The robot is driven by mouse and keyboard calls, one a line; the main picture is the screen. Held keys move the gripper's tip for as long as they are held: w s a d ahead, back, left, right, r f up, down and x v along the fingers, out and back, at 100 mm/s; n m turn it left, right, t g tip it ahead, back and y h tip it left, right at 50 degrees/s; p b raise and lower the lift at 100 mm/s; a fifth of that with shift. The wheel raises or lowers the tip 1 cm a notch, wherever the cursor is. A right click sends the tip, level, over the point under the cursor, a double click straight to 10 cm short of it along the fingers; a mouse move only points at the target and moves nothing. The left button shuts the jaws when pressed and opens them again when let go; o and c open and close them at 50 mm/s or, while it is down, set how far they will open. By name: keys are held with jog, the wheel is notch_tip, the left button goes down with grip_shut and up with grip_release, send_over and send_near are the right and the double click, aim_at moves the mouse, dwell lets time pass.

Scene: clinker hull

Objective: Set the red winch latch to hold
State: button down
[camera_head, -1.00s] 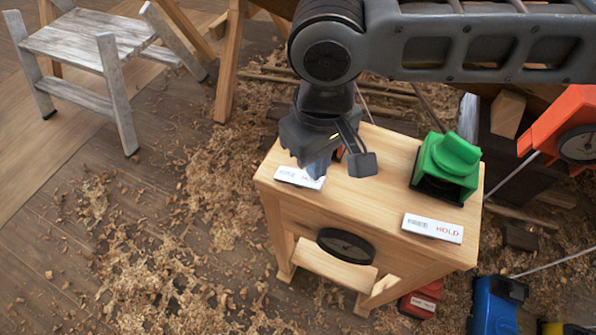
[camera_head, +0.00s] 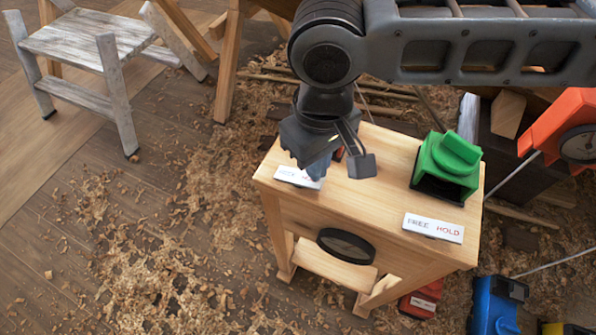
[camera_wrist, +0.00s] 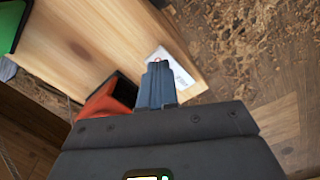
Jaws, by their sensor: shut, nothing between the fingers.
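The red winch latch is mostly hidden behind my gripper in the head view, where only a sliver of red (camera_head: 338,154) shows. In the wrist view its red body (camera_wrist: 108,100) with a dark part shows left of my fingers. A white label plate (camera_head: 297,178) lies on the wooden bench in front of it, partly covered by my gripper; it also shows in the wrist view (camera_wrist: 180,72). My gripper (camera_head: 318,170) is shut and empty, low over the bench beside the red latch. Its fingers (camera_wrist: 157,68) overlap the plate in view. I cannot tell contact or the latch's setting.
A green winch latch (camera_head: 446,165) stands on the bench's right side, with a FREE/HOLD plate (camera_head: 433,228) in front. The wooden bench top (camera_head: 375,195) is clear between the two. An orange device (camera_head: 565,118) and a blue one (camera_head: 495,305) stand to the right.

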jog(key=shift+f+b, duration=0.5)
jog(key=shift+f, duration=0.75)
dwell(0.6)
notch_tip(320, 180, up, 7)
jog(key=p, duration=0.7)
dwell(0.6)
